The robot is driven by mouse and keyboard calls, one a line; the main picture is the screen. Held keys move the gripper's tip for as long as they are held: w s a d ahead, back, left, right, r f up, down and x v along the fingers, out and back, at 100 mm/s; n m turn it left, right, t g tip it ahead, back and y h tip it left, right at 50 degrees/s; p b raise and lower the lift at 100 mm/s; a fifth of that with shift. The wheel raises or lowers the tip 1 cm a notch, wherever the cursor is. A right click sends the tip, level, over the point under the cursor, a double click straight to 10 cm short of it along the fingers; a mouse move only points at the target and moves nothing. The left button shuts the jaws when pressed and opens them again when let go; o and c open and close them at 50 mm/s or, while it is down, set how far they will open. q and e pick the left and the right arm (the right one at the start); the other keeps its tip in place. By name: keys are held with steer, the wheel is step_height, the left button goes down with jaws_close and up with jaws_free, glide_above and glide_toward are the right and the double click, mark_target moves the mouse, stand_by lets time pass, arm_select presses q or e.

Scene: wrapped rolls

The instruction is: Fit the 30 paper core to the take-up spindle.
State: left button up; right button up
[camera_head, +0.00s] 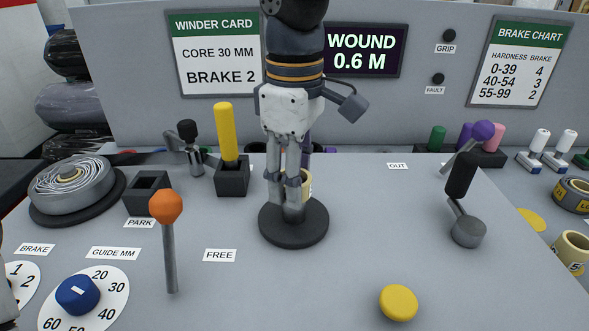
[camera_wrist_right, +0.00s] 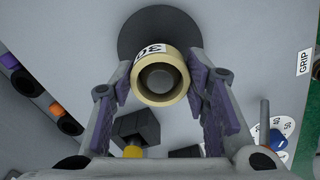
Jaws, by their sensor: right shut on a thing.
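The tan paper core, its label reading 30, sits between the finger pads of my right gripper (camera_wrist_right: 163,88) in the right wrist view; its rim (camera_wrist_right: 160,97) faces the camera. A grey round end, the take-up spindle (camera_wrist_right: 159,77), shows inside its bore. The spindle's dark round base (camera_head: 293,238) is under my right gripper (camera_head: 292,205) in the head view. There the fingers mostly hide the core (camera_head: 308,184). The gripper points down and is shut on the core. How far down the core sits on the spindle is hidden.
A wound grey roll (camera_head: 70,188) lies at left. An orange-knobbed lever (camera_head: 167,235) stands front left, and a yellow peg (camera_head: 228,135) stands in a block behind it. A black-handled crank (camera_head: 462,190) is at right. The panel between base and crank is clear.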

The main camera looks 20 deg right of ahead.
steer(key=shift+f, duration=2.3)
steer(key=o, duration=1.2)
steer(key=shift+r, duration=0.15)
step_height(320, 180, up, 12)
steer(key=shift+f, duration=0.1)
